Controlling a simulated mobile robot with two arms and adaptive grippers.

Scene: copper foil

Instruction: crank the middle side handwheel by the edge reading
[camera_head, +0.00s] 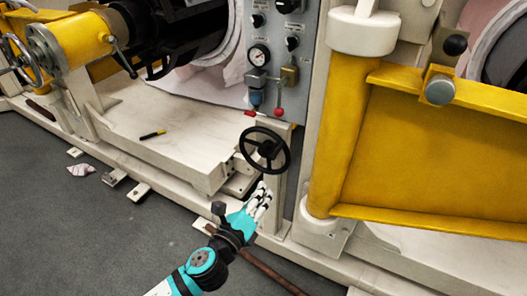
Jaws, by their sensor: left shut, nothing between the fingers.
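The black handwheel (266,149) stands on a pale post at the centre of the head view, with its hub, spokes and rim in sight. My left gripper (263,191) is just below the wheel, its pale fingers pointing up towards the lower rim. The fingers are shut and empty, and they look apart from the rim. My left arm comes in from the bottom, left of centre. My right gripper is out of view. A round dial gauge (258,55) sits on the grey control panel (273,30) above the wheel; its reading is too small to tell.
A large yellow frame (430,150) with a pale post stands close on the right. Another handwheel (20,62) is on the yellow machine at far left. A marker (152,134) lies on the pale bed. A brown rod (268,272) lies by my arm.

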